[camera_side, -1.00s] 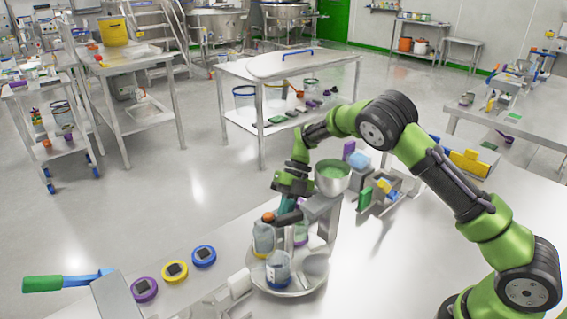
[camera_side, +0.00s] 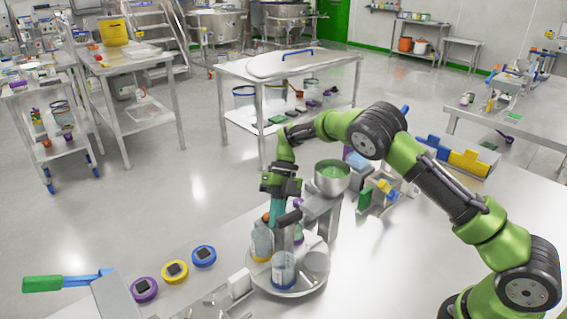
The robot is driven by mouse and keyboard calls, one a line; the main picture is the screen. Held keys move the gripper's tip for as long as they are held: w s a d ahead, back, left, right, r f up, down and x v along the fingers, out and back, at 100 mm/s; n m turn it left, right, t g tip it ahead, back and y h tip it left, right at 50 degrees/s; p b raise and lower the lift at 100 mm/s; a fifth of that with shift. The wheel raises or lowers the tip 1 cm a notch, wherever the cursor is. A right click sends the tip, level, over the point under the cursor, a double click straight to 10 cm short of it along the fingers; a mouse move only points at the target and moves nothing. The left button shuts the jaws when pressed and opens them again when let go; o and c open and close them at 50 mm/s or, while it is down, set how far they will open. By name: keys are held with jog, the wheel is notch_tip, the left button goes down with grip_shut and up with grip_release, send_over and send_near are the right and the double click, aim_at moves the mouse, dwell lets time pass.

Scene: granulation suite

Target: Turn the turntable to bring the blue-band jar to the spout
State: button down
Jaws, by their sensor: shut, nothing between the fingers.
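The round grey turntable (camera_side: 288,291) stands on the near table, with several jars on it. A clear jar that looks blue-banded (camera_side: 284,271) is at its front. Another jar at the back is partly hidden. The metal hopper (camera_side: 332,178) with green contents is above the back right; its spout outlet is not clear. My gripper (camera_side: 276,216) is shut and empty, pointing down at the back left of the turntable, close to the yellowish jar; contact cannot be told.
Small blocks and a fixture (camera_side: 384,190) stand behind right. The table's right front is clear.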

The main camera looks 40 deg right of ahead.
aim_at(249, 257)
jog(key=shift+w+a+n+g+h, duration=0.2)
jog(key=shift+a+n+g+h, duration=0.3)
jog(key=shift+a+n, duration=0.45)
jog(key=shift+w+a+n+g+h, duration=0.2)
jog(key=shift+a+n+g+h, duration=0.25)
jog(key=shift+a+n, duration=0.5)
jog(key=shift+s+a, duration=0.1)
jog(key=shift+a, duration=1.2)
jog(key=shift+s+a+n+g+h, duration=0.25)
jog(key=shift+a+n+h, duration=0.1)
jog(key=shift+a+n, duration=0.45)
jog(key=shift+s+a, duration=0.25)
jog(key=shift+a, duration=0.35)
jog(key=shift+s+a+n+g+h, duration=0.35)
jog(key=shift+a+n+h, duration=0.2)
jog(key=shift+n, duration=0.45)
jog(key=shift+s+a, duration=1)
jog(key=shift+s, duration=0.05)
jog(key=shift+s+a+n+h, duration=0.35)
jog(key=shift+s+n+h, duration=0.2)
jog(key=shift+n, duration=0.2)
jog(key=shift+s+a+n+h, duration=0.35)
jog(key=shift+s+n, duration=0.2)
jog(key=shift+n, duration=0.2)
